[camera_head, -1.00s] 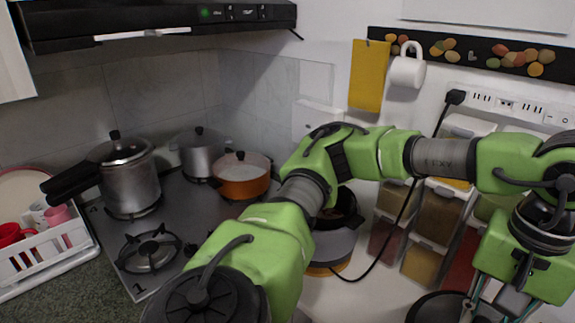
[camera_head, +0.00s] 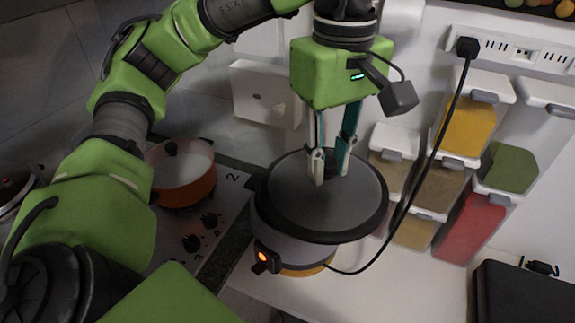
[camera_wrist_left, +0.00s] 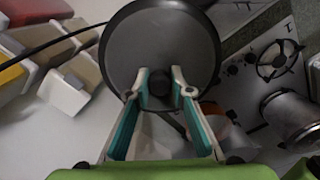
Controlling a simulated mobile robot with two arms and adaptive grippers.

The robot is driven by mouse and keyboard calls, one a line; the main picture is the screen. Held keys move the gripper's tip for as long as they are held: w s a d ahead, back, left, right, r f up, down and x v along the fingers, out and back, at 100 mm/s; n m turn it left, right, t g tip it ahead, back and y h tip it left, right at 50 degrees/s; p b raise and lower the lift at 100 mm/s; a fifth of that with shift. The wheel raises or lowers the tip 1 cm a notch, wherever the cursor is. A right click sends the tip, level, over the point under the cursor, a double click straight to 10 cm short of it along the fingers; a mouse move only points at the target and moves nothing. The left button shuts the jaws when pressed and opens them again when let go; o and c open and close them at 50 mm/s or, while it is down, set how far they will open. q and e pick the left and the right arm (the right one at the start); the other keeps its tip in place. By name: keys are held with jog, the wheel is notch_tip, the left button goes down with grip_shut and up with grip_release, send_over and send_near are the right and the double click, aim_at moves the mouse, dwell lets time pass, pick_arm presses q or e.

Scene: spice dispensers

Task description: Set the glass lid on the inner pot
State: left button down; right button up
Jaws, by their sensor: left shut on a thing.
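The glass lid (camera_head: 290,205), grey with a dark rim, is over the grey-and-orange electric cooker (camera_head: 285,245) in the head view. My left gripper (camera_head: 329,172) points down with its fingers closed around the lid's dark knob. The lid also shows in the left wrist view (camera_wrist_left: 165,40), with the knob (camera_wrist_left: 159,82) between the fingers (camera_wrist_left: 162,90). The lid sits a little right of the cooker body in the head view, and I cannot tell whether it touches the rim. The inner pot is hidden under the lid. My right gripper is not in view.
An orange pot (camera_head: 184,180) stands on the stove (camera_head: 225,192) to the left. Spice dispensers (camera_head: 470,128) line the wall at right. A black cord (camera_head: 432,165) runs from the outlet past the lid's right side. White counter (camera_head: 420,285) is clear in front.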

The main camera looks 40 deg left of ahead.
aim_at(303, 154)
pick_arm(q)
jog(key=w+a+f, duration=0.2)
jog(key=a, duration=0.1)
jog(key=w+a+f+p, duration=0.1)
jog(key=w+a, duration=0.1)
jog(key=shift+a, duration=0.15)
jog(key=a+f, duration=0.1)
jog(key=w+a+f, duration=0.1)
jog(key=w+a+f+p, duration=0.1)
jog(key=f, duration=0.2)
jog(key=f+p, duration=0.1)
jog(key=f, duration=0.1)
jog(key=w+a+f+p, duration=0.1)
jog(key=f, duration=0.1)
jog(key=c, duration=1.8)
grip_release()
jog(key=shift+f, duration=0.1)
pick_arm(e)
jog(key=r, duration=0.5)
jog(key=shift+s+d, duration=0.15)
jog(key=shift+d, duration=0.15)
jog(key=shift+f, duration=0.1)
